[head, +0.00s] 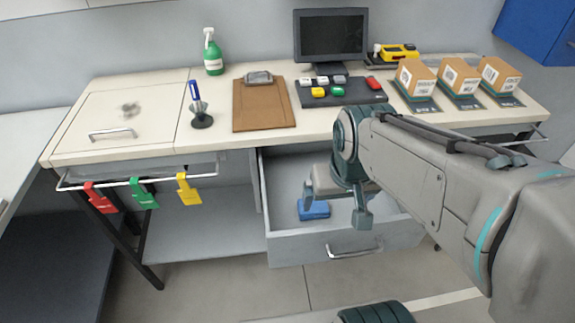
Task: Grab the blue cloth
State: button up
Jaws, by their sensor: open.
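A blue folded cloth (318,212) lies in the open grey drawer (290,247) under the counter. My gripper (336,206) is over the drawer, pointing down, with its two fingers apart. The left finger overlaps the upper part of the cloth in the picture, and the right finger is to the right of it. The gripper is open and holds nothing visible. I cannot tell how high the fingers are above the cloth. The arm hides the right part of the drawer.
The counter (220,145) carries a green spray bottle (213,55), a clipboard (263,105), a monitor (331,36) and several cardboard boxes (459,78). Red, green and yellow tags (188,190) hang from a rail at the left. The drawer's front handle (355,252) sticks out.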

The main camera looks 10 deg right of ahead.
jog(key=w+g+p, duration=0.1)
jog(key=w+p, duration=0.3)
jog(key=w, duration=0.3)
jog(key=g+p, duration=0.2)
jog(key=p, duration=0.2)
send_over(313, 206)
jog(key=f, duration=1.4)
jog(key=shift+s+d+f, duration=0.2)
jog(key=shift+d, duration=0.1)
jog(key=shift+w+a+f+p, duration=0.15)
jog(key=shift+f+p, duration=0.3)
jog(key=shift+f, duration=0.9)
jog(key=shift+w+a+f+p, duration=0.15)
jog(key=shift+f+p, duration=0.3)
jog(key=shift+f, duration=0.85)
jog(key=shift+d, duration=0.1)
jog(key=c, duration=1)
